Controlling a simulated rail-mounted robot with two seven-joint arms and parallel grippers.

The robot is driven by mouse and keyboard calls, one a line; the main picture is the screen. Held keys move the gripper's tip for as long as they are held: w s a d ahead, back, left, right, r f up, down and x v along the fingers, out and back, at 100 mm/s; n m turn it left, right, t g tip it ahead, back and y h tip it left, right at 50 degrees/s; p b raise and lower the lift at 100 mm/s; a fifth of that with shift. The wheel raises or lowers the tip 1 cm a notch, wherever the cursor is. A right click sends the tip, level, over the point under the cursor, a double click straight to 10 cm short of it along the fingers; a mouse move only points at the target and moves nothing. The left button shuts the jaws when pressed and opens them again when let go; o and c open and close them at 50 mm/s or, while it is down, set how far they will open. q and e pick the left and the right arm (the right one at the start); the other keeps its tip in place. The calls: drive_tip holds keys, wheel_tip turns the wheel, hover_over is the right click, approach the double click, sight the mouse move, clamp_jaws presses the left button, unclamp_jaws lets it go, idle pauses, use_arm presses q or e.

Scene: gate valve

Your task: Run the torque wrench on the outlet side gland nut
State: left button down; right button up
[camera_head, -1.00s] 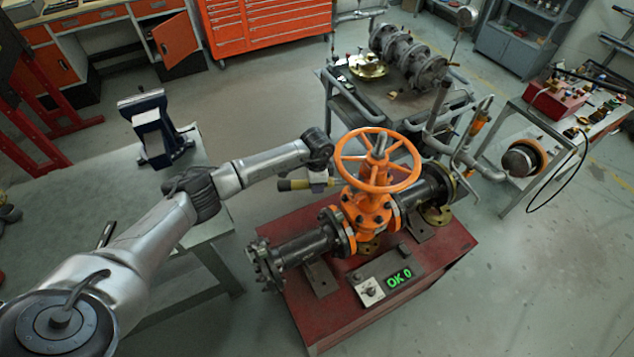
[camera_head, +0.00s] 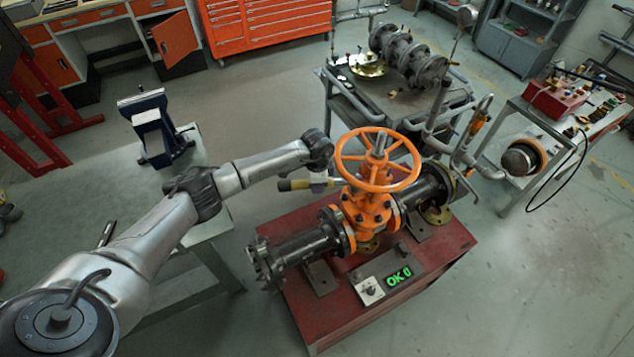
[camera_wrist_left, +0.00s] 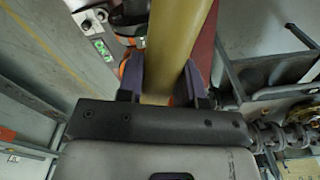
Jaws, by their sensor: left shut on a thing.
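The gate valve (camera_head: 367,208) has an orange body and an orange handwheel (camera_head: 377,160) on top. It sits in a dark flanged pipe on a red stand. The torque wrench (camera_head: 294,185) shows as a yellow handle with a dark end, sticking out left of the valve under the handwheel. My left gripper (camera_head: 322,178) is shut on the wrench handle beside the valve. In the left wrist view, the yellow handle (camera_wrist_left: 178,45) runs between the dark fingers of the left gripper (camera_wrist_left: 164,85). The gland nuts and the wrench's working end cannot be made out. My right gripper is not in view.
A panel with a green "OK 0" display (camera_head: 398,276) and a knob box (camera_head: 369,290) lie on the red stand (camera_head: 325,325). A grey bench with a blue vise (camera_head: 158,130) is left, and a cart with pipework (camera_head: 400,95) stands behind.

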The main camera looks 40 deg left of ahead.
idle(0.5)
use_arm(q)
drive_tip(key=shift+p, duration=0.3)
drive_tip(key=shift+r, duration=0.2)
drive_tip(key=shift+r+p, duration=0.2)
drive_tip(key=shift+p, duration=0.15)
drive_tip(key=shift+r+p, duration=1)
drive_tip(key=shift+r, duration=0.15)
